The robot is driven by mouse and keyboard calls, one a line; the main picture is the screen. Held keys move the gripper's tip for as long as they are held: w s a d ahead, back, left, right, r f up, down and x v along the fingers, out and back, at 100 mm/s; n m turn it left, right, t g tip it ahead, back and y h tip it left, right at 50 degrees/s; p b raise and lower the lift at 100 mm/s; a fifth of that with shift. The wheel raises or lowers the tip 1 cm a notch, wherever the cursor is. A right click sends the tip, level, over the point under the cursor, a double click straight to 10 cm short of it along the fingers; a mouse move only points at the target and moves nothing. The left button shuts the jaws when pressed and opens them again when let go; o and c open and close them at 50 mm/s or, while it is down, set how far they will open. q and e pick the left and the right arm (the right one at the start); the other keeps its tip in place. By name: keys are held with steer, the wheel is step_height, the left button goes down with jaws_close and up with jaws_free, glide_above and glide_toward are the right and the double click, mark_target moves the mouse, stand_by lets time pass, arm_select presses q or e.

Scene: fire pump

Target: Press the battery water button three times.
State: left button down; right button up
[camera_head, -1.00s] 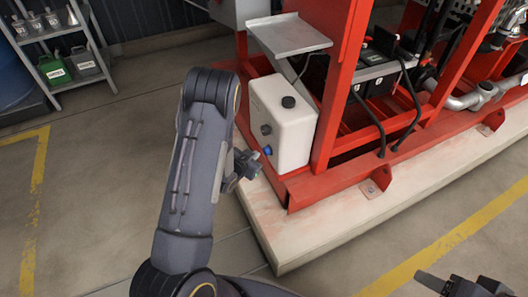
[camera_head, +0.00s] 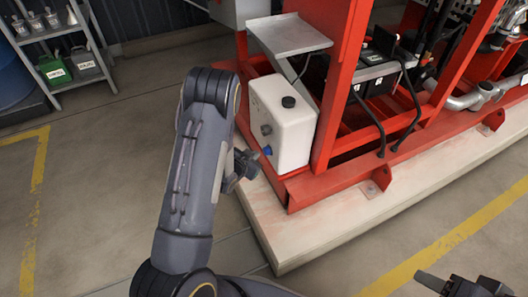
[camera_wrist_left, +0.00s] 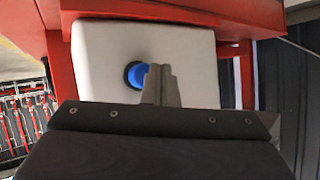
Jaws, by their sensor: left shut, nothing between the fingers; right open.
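The blue button (camera_head: 267,150) is low on the front of a white tank (camera_head: 292,136) with a dark cap on top. It also shows in the left wrist view (camera_wrist_left: 133,75), where the fingers cover part of its right side. My left gripper (camera_head: 250,162) is shut and empty, with its tips in front of the tank, close to the button. In the left wrist view its fingertips (camera_wrist_left: 160,72) overlap the button's right edge; I cannot tell whether they touch it. My right gripper (camera_head: 462,286) is open at the bottom right, far from the tank.
The tank sits in a red steel frame (camera_head: 335,130) on a pale concrete plinth (camera_head: 300,232). A grey tray (camera_head: 288,36) juts out above the tank. Black batteries (camera_head: 375,78) stand behind the red post. A shelf (camera_head: 75,60) is at the upper left. The floor at left is clear.

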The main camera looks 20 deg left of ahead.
arm_select(q)
steer(key=shift+w+d, duration=0.1)
steer(key=shift+w, duration=0.05)
steer(key=shift+w+d, duration=0.2)
steer(key=shift+w+d+b, duration=0.5)
steer(key=shift+w+d, duration=0.05)
steer(key=shift+w, duration=0.1)
stand_by(1.2)
steer(key=shift+s+a, duration=0.8)
steer(key=shift+s, duration=0.2)
steer(key=shift+a, duration=0.1)
steer(key=s+a, duration=0.1)
steer(key=s, duration=0.1)
steer(key=s+a+b, duration=0.1)
steer(key=a, duration=0.1)
steer(key=shift+s, duration=0.4)
